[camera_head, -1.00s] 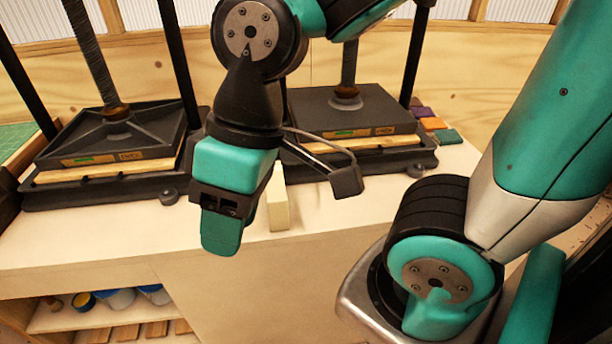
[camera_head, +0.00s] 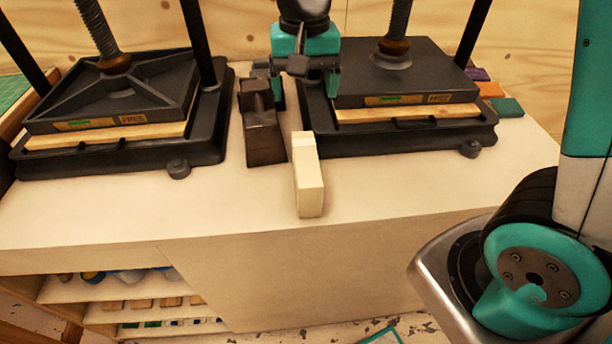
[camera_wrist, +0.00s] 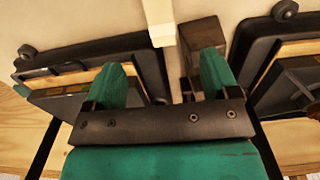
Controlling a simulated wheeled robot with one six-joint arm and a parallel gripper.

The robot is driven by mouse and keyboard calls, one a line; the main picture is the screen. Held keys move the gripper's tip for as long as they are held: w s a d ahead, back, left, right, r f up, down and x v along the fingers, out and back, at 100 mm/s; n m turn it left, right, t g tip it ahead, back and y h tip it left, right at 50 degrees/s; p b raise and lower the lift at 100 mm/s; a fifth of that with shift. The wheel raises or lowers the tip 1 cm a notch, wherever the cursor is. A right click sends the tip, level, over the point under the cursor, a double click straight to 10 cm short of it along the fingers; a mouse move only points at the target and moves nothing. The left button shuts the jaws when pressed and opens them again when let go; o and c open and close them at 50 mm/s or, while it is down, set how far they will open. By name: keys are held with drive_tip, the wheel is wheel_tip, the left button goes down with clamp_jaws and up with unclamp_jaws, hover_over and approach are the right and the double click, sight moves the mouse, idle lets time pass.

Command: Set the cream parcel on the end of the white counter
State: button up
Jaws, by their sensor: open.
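The cream parcel (camera_head: 310,187) is a long pale block lying on the white counter (camera_head: 110,218), in the gap between two presses, its near end towards the front edge. In the wrist view the parcel (camera_wrist: 159,20) shows at the top, just beyond the fingers. My gripper (camera_head: 305,88) is open, with green fingers apart, behind the parcel's far end in the head view. In the wrist view the gripper (camera_wrist: 166,72) has nothing visible between its fingers, and the parcel is clear of them.
A dark brown block (camera_head: 263,135) stands left of the parcel, close to it. A black press stands on the left (camera_head: 115,100) and another on the right (camera_head: 405,95). Small coloured blocks (camera_head: 490,90) lie at the back right. The counter's front strip is clear.

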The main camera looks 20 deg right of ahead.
sight(306, 156)
wheel_tip(306, 156, down, 12)
drive_tip(key=shift+r+p, duration=0.1)
drive_tip(key=shift+p, duration=0.75)
drive_tip(key=shift+s+f+p, duration=0.2)
drive_tip(key=shift+f+p, duration=0.65)
drive_tip(key=shift+f, duration=1.8)
drive_tip(key=c, duration=1.2)
drive_tip(key=shift+c, duration=1.3)
drive_tip(key=shift+r, duration=0.15)
